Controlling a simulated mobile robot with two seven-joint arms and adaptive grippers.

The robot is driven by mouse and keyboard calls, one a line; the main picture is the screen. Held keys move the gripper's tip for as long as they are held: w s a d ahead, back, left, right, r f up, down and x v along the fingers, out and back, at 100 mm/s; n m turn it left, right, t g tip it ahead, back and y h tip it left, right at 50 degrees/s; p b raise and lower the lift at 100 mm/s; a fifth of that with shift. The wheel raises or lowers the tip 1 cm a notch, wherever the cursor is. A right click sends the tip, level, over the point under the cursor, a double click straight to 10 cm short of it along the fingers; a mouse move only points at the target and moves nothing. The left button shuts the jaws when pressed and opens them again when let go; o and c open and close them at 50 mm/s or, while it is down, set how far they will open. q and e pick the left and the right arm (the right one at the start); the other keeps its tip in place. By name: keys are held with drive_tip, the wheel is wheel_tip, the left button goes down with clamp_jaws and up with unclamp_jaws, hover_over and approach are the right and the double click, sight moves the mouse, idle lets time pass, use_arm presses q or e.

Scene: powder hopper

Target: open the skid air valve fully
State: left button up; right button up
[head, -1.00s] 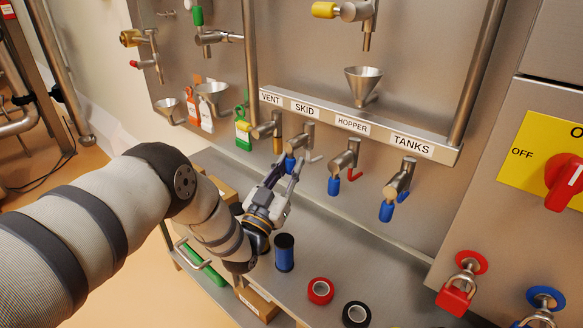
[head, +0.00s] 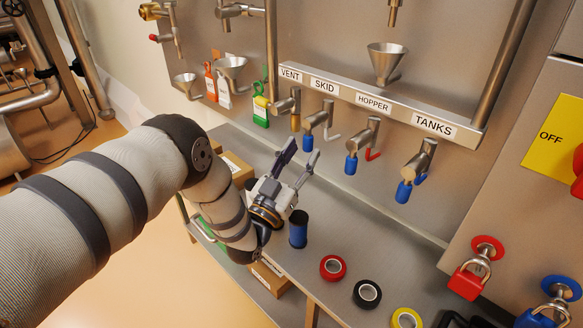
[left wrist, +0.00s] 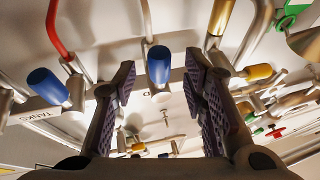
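The skid valve (head: 317,118) sits under the SKID label (head: 324,86). Its blue grip (head: 309,142) hangs down, and a pale bent lever (head: 332,137) shows beside it. My left gripper (head: 300,155) is open and empty, just below the blue grip, its fingers pointing up at the valve. In the left wrist view the blue grip (left wrist: 158,64) appears between the spread fingers (left wrist: 159,85), ahead of them. I see no contact there. My right gripper is out of view.
The hopper valve (head: 364,135) and tanks valve (head: 418,165) stand to the right, the yellow-gripped vent valve (head: 291,103) to the left. Below, a blue-black cylinder (head: 298,230) and tape rolls, one red (head: 333,268), lie on the metal bench.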

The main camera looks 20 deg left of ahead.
use_arm(q)
drive_tip(key=v, duration=0.8)
drive_tip(key=shift+s, duration=0.25)
